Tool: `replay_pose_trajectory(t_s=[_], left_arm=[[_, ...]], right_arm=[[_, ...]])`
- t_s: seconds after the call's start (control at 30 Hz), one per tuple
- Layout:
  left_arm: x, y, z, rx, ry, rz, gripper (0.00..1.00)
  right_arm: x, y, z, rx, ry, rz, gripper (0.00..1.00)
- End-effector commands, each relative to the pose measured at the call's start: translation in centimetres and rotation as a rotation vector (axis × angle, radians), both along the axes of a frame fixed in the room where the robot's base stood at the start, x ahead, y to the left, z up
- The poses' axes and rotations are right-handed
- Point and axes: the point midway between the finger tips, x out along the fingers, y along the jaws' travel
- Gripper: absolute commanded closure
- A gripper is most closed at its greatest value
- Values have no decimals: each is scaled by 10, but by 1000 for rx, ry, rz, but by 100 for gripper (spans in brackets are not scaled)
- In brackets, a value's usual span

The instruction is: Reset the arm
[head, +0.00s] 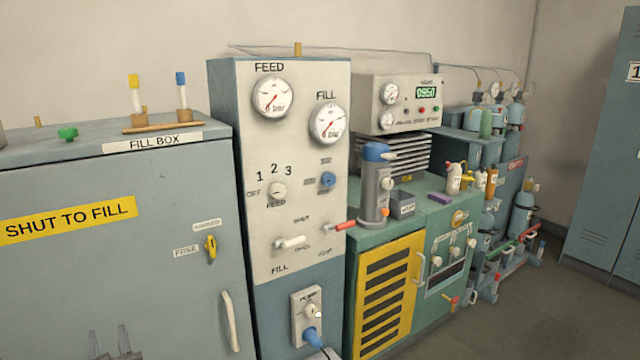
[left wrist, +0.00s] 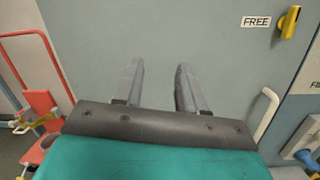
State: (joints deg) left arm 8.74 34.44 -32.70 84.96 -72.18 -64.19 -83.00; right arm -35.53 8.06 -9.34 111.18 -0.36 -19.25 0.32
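My left gripper (left wrist: 157,85) shows in the left wrist view with its two grey fingers apart and nothing between them. It faces the grey door of the fill box (left wrist: 140,30). In the head view the tips of the left gripper (head: 108,345) show faintly at the bottom left, in front of the fill box door (head: 110,270). The rest of the left arm is out of the picture there. My right gripper is in neither view.
The fill box has a white handle (head: 230,320) and a yellow latch (head: 210,248). A panel (head: 295,200) with feed and fill gauges stands to its right. A green bench (head: 435,215) follows. Open floor (head: 530,310) lies at right. A red-orange frame (left wrist: 32,70) stands left in the wrist view.

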Motion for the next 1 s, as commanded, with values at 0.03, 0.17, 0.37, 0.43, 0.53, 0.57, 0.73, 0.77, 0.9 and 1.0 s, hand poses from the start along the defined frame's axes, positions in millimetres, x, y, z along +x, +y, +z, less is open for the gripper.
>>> replay_pose_trajectory(t_s=[0.03,0.17,0.37,0.43,0.53,0.57,0.73,0.77,0.9,1.0], left_arm=[[-10,0,-21,-139,9,-24,60],[-39,-10,-76,-566,13,-63,60],[-108,-49,-147,-1400,-63,20,60],[-131,-65,-158,-1676,-118,92,60],[-158,-85,-163,-2008,-204,209,60],[-165,-90,-163,-2094,-231,246,60],[-198,-113,-153,-2530,-400,475,60],[-204,-117,-151,-2600,-432,520,60],[-205,-145,-152,-2724,-535,596,60],[-206,-166,-153,-2786,-601,643,60]], right_arm=[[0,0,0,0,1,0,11],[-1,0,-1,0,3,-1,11],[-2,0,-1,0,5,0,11],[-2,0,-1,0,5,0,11],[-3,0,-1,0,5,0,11],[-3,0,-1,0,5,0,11],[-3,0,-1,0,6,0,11],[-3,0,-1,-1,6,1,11],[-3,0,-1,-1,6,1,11],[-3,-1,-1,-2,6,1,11]])
